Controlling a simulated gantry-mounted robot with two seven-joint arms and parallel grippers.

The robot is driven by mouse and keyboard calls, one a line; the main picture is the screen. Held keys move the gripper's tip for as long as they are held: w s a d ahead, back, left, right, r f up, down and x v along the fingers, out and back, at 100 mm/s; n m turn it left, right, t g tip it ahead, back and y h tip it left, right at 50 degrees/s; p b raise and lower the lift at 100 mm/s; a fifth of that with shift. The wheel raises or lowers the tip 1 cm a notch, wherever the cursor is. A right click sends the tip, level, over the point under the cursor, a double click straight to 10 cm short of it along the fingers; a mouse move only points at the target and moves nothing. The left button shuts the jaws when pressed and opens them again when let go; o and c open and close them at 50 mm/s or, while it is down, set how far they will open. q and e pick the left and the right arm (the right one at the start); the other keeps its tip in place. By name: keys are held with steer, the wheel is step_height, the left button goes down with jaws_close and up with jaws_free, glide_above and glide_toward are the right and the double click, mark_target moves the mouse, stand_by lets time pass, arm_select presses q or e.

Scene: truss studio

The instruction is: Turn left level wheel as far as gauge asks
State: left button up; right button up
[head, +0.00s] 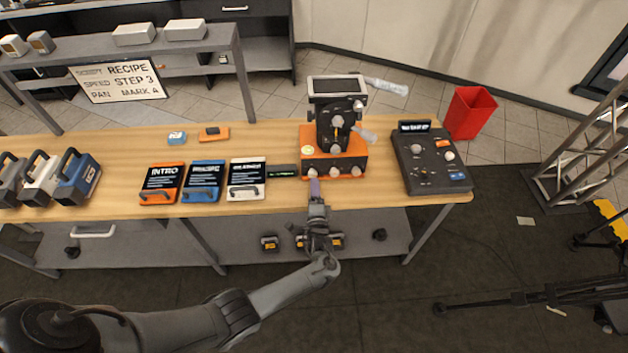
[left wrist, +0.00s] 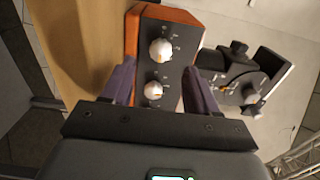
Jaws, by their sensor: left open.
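The orange-and-black unit (head: 350,160) stands on the bench with a row of white wheels along its front. The left wheel (head: 312,172) is partly hidden by my left gripper (head: 314,188). In the left wrist view a white wheel with an orange mark (left wrist: 152,91) shows between the purple fingers of my left gripper (left wrist: 158,90). The fingers are open, with a gap on both sides of it. Another white wheel (left wrist: 160,51) sits beyond it. A small dark box with a green display (head: 284,171) lies left of the unit; its reading is too small to tell. My right gripper is out of view.
A dark control console (head: 428,160) stands to the right on the bench. Orange, blue and white labelled slates (head: 206,181) lie to the left. A black device with a screen (head: 336,88) rises above the orange unit. A clear bottle-like object (head: 387,87) is behind it.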

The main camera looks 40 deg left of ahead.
arm_select(q)
steer(key=v, duration=0.6)
steer(key=shift+p, duration=0.45)
